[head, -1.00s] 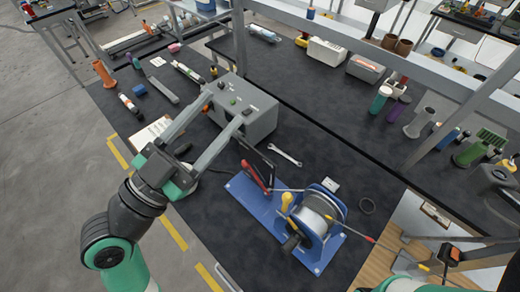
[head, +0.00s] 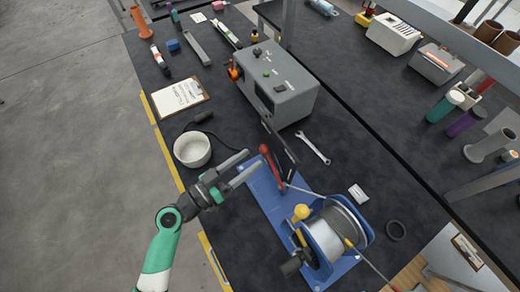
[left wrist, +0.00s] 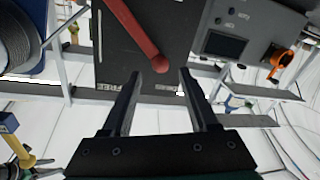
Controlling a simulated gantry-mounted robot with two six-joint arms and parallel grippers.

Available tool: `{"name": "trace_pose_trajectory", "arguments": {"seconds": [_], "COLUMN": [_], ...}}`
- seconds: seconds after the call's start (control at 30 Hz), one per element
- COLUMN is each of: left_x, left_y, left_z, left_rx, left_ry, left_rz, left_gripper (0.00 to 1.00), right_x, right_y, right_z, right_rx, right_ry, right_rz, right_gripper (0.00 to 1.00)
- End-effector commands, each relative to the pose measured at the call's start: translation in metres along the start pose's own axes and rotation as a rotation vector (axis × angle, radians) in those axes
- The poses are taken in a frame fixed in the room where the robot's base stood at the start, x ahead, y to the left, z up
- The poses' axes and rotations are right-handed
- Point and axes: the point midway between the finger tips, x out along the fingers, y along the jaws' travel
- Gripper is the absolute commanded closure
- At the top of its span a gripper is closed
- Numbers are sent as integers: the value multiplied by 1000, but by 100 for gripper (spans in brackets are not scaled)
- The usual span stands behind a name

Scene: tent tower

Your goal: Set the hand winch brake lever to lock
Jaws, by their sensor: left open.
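The hand winch (head: 335,235) stands on a blue base plate (head: 262,190) on the dark bench, with a grey cable drum and a yellow-knobbed crank. Its red brake lever (head: 272,168) rises beside a dark upright panel, its round red knob at the top. In the left wrist view the red lever (left wrist: 138,35) slants down right, with its knob between my fingertips in the picture. White lettering on the panel is partly hidden. My left gripper (head: 250,165) is open and empty, just left of the lever. I see no contact. My right gripper is out of view.
A grey control box (head: 275,85) stands behind the winch. A wrench (head: 313,147), a small white box (head: 358,193) and a black ring (head: 396,230) lie to the right.

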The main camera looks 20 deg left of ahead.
Motion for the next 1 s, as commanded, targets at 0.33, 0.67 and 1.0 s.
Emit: {"name": "trace_pose_trajectory", "arguments": {"seconds": [0.33,0.67,1.0], "left_x": [47,48,48], "left_y": [0,0,0], "left_z": [0,0,0], "left_rx": [1,1,1], "left_ry": [-1,0,0], "left_rz": [0,-1,-1], "left_gripper": [40,56,100], "right_x": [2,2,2], "right_y": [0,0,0], "right_z": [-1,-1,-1], "right_rx": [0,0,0], "right_ry": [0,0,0], "right_rz": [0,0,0], "right_gripper": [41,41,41]}}
